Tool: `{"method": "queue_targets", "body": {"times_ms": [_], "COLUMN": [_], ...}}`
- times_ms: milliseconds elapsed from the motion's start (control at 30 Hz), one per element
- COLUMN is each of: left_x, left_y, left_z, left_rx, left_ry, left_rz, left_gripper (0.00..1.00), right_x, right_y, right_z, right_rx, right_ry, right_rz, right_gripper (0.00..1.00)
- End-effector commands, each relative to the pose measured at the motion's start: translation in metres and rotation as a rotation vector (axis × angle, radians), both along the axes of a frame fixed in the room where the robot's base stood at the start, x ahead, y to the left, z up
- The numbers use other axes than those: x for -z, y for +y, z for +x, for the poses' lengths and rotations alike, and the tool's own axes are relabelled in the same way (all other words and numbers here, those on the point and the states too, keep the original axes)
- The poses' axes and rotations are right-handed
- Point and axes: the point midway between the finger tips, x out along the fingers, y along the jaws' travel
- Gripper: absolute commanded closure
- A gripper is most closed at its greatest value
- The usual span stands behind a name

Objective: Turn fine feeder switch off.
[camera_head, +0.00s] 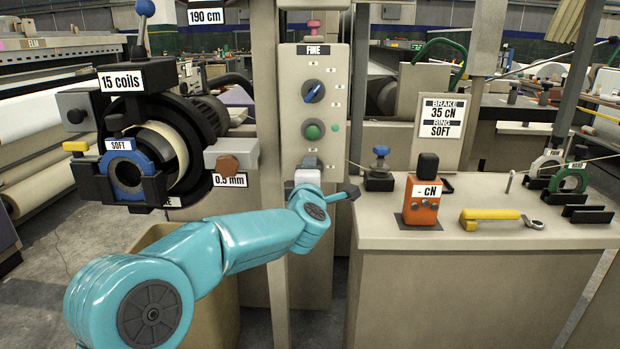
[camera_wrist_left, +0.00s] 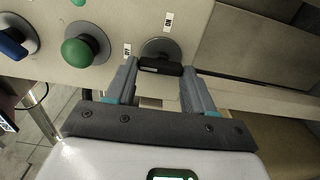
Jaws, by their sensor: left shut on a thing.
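The tall beige panel marked FINE (camera_head: 313,50) stands mid-picture in the head view. Its lowest control is the fine feeder switch, a rotary switch with a dark bar handle (camera_wrist_left: 161,67) on a grey round base, clear in the left wrist view. The bar lies nearly level across that view. In the head view my gripper mostly hides the switch. My right gripper is not in view.
Above the switch are a green button (camera_head: 313,130) and a blue knob (camera_head: 313,91). A coil feeder (camera_head: 130,165) hangs at the left. The bench (camera_head: 470,225) at the right holds an orange cN meter (camera_head: 421,202) and a yellow-handled wrench (camera_head: 490,217).

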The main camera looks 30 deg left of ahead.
Motion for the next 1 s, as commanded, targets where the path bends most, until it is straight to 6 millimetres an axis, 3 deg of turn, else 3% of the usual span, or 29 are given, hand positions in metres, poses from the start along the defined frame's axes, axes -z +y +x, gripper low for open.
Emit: {"method": "queue_targets", "body": {"times_ms": [333, 367, 400, 433, 767, 867, 1000], "left_x": [-0.003, -0.003, -0.003, -0.003, -0.001, -0.002, -0.002], "left_y": [0.001, 0.001, 0.001, 0.001, -0.001, -0.007, -0.023], "left_z": [0.000, 0.000, 0.000, 0.000, -0.002, -0.011, -0.036], "left_rx": [-0.002, -0.002, -0.002, -0.002, 0.000, 0.002, 0.003], "left_ry": [-0.008, -0.008, -0.008, -0.007, -0.004, -0.003, -0.004], "left_rz": [-0.003, -0.003, -0.003, -0.003, -0.002, -0.003, -0.002], "left_gripper": [0.77, 0.40, 0.27, 0.21, 0.21, 0.21, 0.21], "right_x": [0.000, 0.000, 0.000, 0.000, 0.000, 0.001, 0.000], "right_y": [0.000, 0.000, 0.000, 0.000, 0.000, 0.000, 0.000], "right_z": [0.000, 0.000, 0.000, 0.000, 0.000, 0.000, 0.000], "right_rx": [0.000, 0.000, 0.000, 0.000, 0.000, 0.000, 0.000], "right_ry": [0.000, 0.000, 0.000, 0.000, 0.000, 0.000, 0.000], "right_rz": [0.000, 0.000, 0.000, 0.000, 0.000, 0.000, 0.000], "right_gripper": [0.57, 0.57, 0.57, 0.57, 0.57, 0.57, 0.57]}}
